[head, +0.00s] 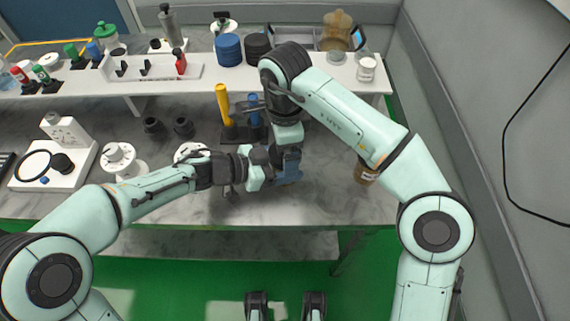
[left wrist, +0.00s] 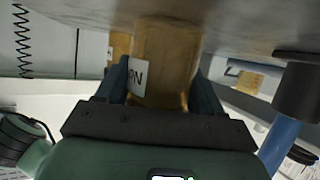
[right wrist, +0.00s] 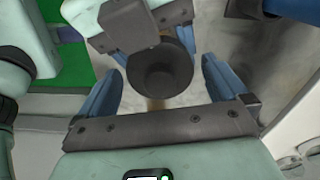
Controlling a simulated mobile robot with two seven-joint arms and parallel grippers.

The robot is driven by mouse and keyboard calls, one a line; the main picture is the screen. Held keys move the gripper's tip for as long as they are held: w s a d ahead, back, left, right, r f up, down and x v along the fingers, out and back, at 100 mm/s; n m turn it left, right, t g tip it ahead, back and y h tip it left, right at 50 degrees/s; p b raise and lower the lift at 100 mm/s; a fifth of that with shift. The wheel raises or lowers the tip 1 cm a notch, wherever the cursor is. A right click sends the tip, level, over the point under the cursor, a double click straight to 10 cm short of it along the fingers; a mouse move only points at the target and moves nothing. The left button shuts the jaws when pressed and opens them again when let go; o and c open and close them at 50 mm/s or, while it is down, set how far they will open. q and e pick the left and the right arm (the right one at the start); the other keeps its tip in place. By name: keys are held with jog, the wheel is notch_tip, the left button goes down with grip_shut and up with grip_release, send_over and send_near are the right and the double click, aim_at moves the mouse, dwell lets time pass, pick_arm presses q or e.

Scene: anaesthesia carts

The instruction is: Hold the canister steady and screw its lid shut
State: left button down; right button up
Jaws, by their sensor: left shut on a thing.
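The amber canister (left wrist: 168,62) with a white label stands on the grey counter in the left wrist view. My left gripper (left wrist: 163,85) is shut on it, one blue finger on each side. In the right wrist view a dark round lid (right wrist: 158,75) sits over the canister, and a bit of amber shows below it. Whether the lid is seated on the threads I cannot tell. My right gripper (right wrist: 161,88) is open from above, its blue fingers on either side of the lid with small gaps. In the head view my right gripper (head: 288,172) and arms hide the canister.
A brown labelled jar (head: 365,173) stands right of the grippers. A rack with a yellow tool (head: 222,98) stands close behind. White dial units (head: 120,158) stand to the left. A raised shelf (head: 210,75) with bottles runs along the back. The counter's front strip is clear.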

jog(key=shift+r, duration=2.3)
jog(key=shift+c, duration=0.2)
